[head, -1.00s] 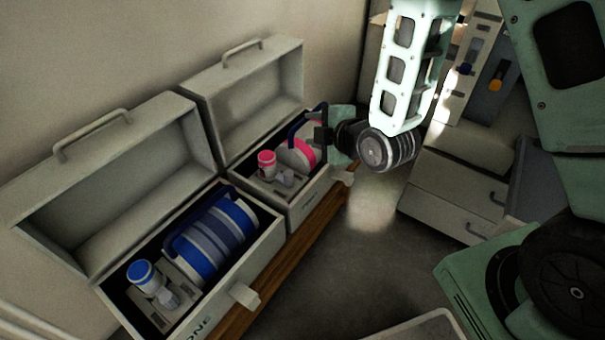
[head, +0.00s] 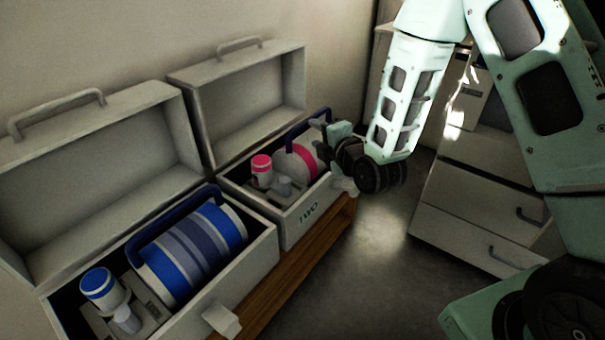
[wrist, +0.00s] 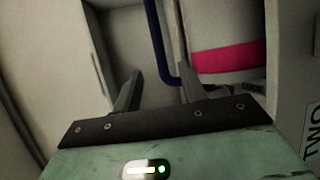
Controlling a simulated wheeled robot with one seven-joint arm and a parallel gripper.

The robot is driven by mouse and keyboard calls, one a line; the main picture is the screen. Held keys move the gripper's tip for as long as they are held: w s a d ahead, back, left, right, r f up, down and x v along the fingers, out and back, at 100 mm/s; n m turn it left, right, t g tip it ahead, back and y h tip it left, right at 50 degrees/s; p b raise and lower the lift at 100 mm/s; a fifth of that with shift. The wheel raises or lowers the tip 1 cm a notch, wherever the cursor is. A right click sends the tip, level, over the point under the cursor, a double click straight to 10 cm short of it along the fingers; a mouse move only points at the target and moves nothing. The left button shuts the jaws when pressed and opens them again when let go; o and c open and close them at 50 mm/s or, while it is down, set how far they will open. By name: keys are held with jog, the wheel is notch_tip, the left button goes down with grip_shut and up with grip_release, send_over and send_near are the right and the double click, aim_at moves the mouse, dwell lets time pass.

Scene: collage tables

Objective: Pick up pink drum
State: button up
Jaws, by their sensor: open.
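The pink drum (head: 297,163) is a pale cylinder with a pink band and a dark blue handle (head: 290,142). It lies in the open grey box marked TWO (head: 262,219). My gripper (head: 322,128) is at the right end of this box, by the drum's right end. In the wrist view the drum's pink band (wrist: 228,59) is at the right, and the blue handle (wrist: 157,40) runs down between my two open fingers (wrist: 158,88). I cannot tell how deep the handle sits between them.
A small pink-capped bottle (head: 262,168) is in the same box. A second open box at left holds a blue-striped drum (head: 193,250) and a blue-capped bottle (head: 103,290). Both boxes are on a wooden shelf (head: 285,262). A drawer cabinet (head: 480,210) stands right; bare floor lies between.

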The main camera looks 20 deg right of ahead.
aim_at(304, 125)
jog(key=b+x, duration=0.1)
jog(key=x, duration=0.4)
jog(key=shift+w+f+b, duration=0.1)
jog(key=shift+w+b, duration=0.1)
jog(key=shift+b, duration=0.15)
jog(key=b+x, duration=0.2)
jog(key=x, duration=0.2)
jog(key=shift+w+d+f+b, duration=0.1)
jog(key=shift+w+f+b, duration=0.05)
jog(key=shift+b, duration=0.25)
jog(key=shift+w, duration=0.4)
grip_shut()
jog(key=shift+r, duration=0.25)
